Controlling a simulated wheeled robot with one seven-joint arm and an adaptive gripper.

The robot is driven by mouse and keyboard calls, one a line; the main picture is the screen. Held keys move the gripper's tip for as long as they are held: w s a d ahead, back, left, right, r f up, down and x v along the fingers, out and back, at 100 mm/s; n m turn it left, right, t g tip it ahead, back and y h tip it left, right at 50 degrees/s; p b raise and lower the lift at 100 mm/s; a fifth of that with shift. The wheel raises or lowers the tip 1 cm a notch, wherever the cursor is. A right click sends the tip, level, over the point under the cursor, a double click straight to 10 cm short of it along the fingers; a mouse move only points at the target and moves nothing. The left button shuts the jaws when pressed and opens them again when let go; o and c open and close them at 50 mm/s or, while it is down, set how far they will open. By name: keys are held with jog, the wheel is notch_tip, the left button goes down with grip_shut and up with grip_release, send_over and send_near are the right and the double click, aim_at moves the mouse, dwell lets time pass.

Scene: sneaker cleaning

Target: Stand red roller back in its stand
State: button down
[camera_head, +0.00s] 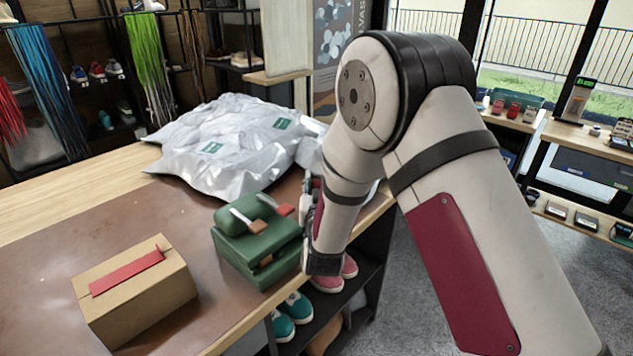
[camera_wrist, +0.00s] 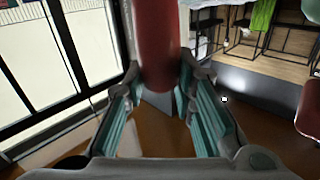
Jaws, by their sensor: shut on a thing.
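The red roller (camera_wrist: 157,45) shows in the wrist view as a dark red cylinder running up from between my fingers. My gripper (camera_wrist: 160,82) is shut on it, with a teal-padded finger on each side. In the head view my gripper (camera_head: 318,225) is mostly hidden behind my own arm, just right of the green box (camera_head: 262,245), near the table's right edge. The roller cannot be made out clearly in the head view. I cannot pick out its stand in either view.
A cardboard box (camera_head: 135,290) with a red strip stands at the front left of the table (camera_head: 60,240). Small brushes (camera_head: 283,210) lie on the green box. Silvery bags (camera_head: 230,140) fill the back. Shoes (camera_head: 292,310) sit on shelves below the table edge.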

jog(key=shift+f+b, duration=0.65)
jog(key=shift+f, duration=1.15)
dwell(0.4)
jog(key=shift+f, duration=0.35)
jog(key=shift+w+a+r, duration=0.1)
jog(key=shift+w+a, duration=0.1)
jog(key=shift+a, duration=0.1)
dwell(0.6)
jog(key=c, duration=1.2)
grip_release()
jog(key=shift+c, duration=0.2)
